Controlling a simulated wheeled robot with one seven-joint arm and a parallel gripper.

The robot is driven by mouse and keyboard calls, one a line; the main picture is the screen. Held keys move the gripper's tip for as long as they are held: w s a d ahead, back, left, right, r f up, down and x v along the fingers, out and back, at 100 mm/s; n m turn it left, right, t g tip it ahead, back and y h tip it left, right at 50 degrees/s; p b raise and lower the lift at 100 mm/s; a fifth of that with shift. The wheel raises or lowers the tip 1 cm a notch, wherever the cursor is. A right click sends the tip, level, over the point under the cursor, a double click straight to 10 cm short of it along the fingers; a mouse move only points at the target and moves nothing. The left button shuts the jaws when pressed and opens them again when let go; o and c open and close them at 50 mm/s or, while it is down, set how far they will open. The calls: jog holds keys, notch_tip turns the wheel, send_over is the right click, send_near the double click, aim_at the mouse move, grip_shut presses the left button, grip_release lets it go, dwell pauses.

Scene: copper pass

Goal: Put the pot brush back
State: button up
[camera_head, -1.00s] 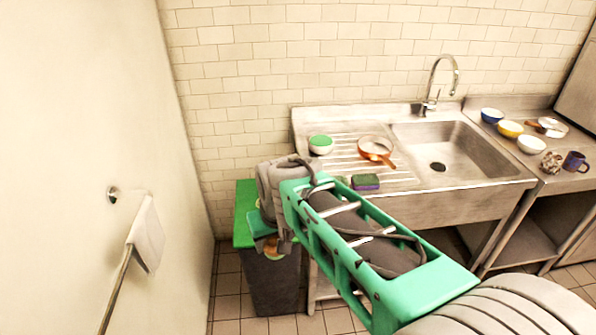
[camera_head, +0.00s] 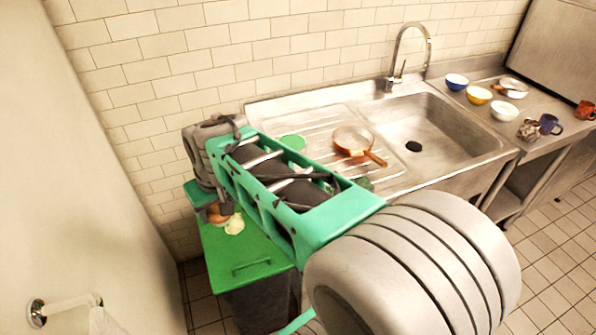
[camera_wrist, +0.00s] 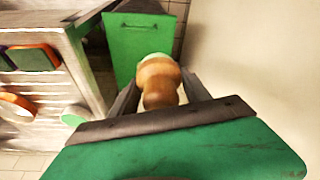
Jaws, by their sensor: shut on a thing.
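The pot brush (camera_head: 217,213) has a turned wooden body and pale bristles. My gripper (camera_wrist: 160,92) is shut on its wooden body, which shows between the two fingers in the wrist view (camera_wrist: 158,80). In the head view the brush hangs in the air over the green-lidded bin (camera_head: 245,262), left of the sink unit, and my arm hides most of the gripper. The bristle end points away from the gripper, towards the bin lid in the wrist view.
The steel drainboard (camera_head: 300,112) holds a copper pan (camera_head: 352,140) and a green-topped bowl (camera_head: 293,142). The sink basin (camera_head: 440,130) is empty. Bowls, including a yellow one (camera_head: 478,95), stand on the right counter. A wall rail (camera_head: 65,307) is at lower left.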

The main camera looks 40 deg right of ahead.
jog(key=d+f+b, duration=0.1)
jog(key=d+b, duration=0.5)
jog(key=d, duration=1.2)
jog(key=s+d+b, duration=0.3)
jog(key=s+d, duration=0.2)
jog(key=d, duration=0.7)
jog(key=shift+n, duration=0.4)
jog(key=w+d+f, duration=0.1)
jog(key=w+f, duration=0.2)
jog(key=w, duration=0.1)
jog(key=w+d+f+p, duration=0.1)
jog(key=w+f, duration=0.2)
jog(key=w, duration=0.1)
jog(key=w+d+f+p, duration=0.1)
jog(key=w+f, duration=0.2)
jog(key=w, duration=0.1)
jog(key=shift+w+d, duration=0.2)
jog(key=shift+d, duration=0.2)
jog(key=x, duration=0.3)
jog(key=shift+s+f+p, duration=0.15)
jog(key=shift+f+p, duration=0.2)
jog(key=shift+f, duration=0.15)
